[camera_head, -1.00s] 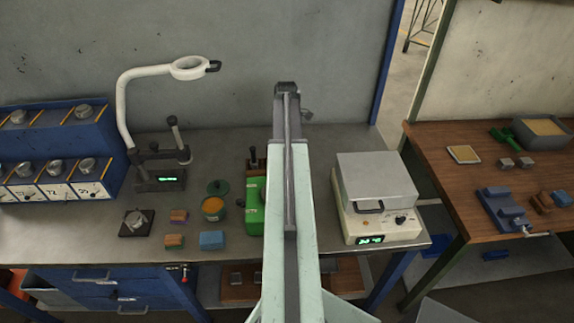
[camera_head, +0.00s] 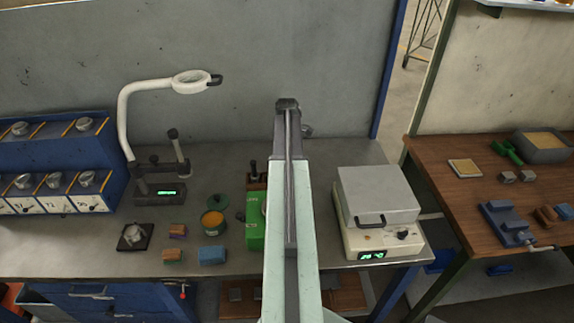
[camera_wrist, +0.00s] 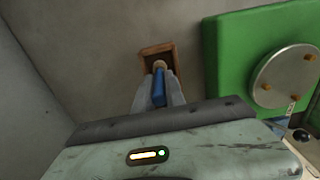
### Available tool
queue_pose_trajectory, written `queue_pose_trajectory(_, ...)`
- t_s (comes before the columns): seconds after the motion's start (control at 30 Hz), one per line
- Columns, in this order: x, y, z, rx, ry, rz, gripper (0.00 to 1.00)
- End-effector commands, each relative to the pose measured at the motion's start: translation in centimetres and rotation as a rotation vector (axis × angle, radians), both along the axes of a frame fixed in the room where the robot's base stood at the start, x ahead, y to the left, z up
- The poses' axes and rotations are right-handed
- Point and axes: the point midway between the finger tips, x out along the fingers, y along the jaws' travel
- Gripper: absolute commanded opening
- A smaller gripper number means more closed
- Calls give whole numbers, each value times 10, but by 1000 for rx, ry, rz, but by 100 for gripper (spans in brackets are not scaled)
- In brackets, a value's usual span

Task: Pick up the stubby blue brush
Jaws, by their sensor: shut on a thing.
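In the wrist view, my gripper (camera_wrist: 159,100) is shut on a small blue thing, which looks like the stubby blue brush (camera_wrist: 158,88). A round tan part shows at its far end. The brush lies between the two pale fingers, at the opening of a small brown wooden holder (camera_wrist: 147,50). I cannot tell whether the brush still touches the holder. In the head view, my own arm hides the gripper and the brush.
A green box (camera_wrist: 225,60) with a round metal disc stands close right of the gripper. A grey wall rises on the left. In the head view, a white heater (camera_head: 376,195) stands right of my arm, and a magnifier lamp (camera_head: 128,115) stands left.

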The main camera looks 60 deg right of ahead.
Motion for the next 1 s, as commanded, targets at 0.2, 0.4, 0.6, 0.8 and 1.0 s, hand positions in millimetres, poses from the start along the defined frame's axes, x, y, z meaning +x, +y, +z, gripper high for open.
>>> queue_pose_trajectory(0.2, 0, 0, 50, 0, 0, 0, 0)
queue_pose_trajectory(0.4, 0, 0, 87, 0, 0, -1, 0)
queue_pose_trajectory(0.6, 0, 0, 91, 0, 0, -1, 0)
queue_pose_trajectory(0.8, -1, 0, 90, 0, 0, -1, 0)
queue_pose_trajectory(1.0, -1, 0, 90, 0, 0, -1, 0)
